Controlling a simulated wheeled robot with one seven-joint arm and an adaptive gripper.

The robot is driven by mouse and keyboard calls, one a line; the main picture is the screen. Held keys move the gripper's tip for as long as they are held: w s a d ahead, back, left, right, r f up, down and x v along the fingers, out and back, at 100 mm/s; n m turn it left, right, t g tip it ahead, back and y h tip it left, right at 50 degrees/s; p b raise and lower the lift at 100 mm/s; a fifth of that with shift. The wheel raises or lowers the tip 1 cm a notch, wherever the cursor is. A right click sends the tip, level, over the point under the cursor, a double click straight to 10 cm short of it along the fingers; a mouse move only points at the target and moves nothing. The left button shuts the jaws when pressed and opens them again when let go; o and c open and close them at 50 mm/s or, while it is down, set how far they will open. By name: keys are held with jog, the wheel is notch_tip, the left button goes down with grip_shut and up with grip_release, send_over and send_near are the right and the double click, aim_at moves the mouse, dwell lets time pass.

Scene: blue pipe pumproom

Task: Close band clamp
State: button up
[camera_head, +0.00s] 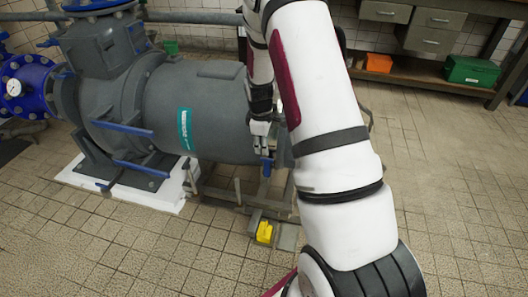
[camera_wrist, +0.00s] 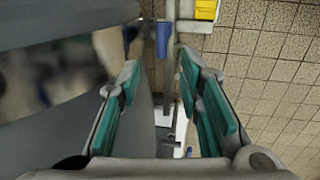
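A large grey pump body (camera_head: 205,110) lies across the left half of the head view. A small blue lever (camera_head: 267,168) hangs at its right end, just below my gripper (camera_head: 263,140). In the wrist view the blue lever (camera_wrist: 163,38) stands upright beyond my open fingertips (camera_wrist: 160,68), roughly between them, with no contact to be seen. A shiny metal surface (camera_wrist: 50,75) on the grey body fills the left of the wrist view; I cannot tell if it is the clamp's band. My arm hides the right end of the body. My gripper appears empty.
A yellow object (camera_head: 264,232) sits low on the frame under the pump; it also shows in the wrist view (camera_wrist: 206,10). A workbench with drawers (camera_head: 430,30) and a green box (camera_head: 472,70) stands at the back right. Tiled floor (camera_head: 445,180) at right is clear.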

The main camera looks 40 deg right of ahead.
jog(key=shift+s+a+r, duration=0.15)
jog(key=shift+a+r, duration=0.05)
jog(key=shift+r, duration=0.95)
jog(key=shift+s+a+r, duration=0.1)
jog(key=shift+a+r, duration=0.05)
jog(key=shift+r, duration=0.95)
jog(key=s+a+r+m+y, duration=0.1)
jog(key=s+a+r+m, duration=0.1)
jog(key=s+a+r, duration=0.65)
jog(key=s+a+r+m, duration=0.2)
jog(key=s+a+r, duration=0.35)
jog(key=r, duration=0.55)
jog(key=s+a+r+m, duration=0.1)
jog(key=s+a, duration=0.2)
jog(key=s, duration=0.5)
jog(key=s+a+r+m+g, duration=0.1)
jog(key=s+a+r+m, duration=0.15)
jog(key=s, duration=0.55)
jog(key=s+a+r+m, duration=0.1)
jog(key=s+a, duration=0.2)
jog(key=s, duration=0.5)
notch_tip(320, 180, up, 35)
jog(key=t+p, duration=0.4)
jog(key=p, duration=2.9)
jog(key=shift+w+d+f+n+y, duration=0.15)
jog(key=shift+w+n+y, duration=0.2)
jog(key=shift+n, duration=0.1)
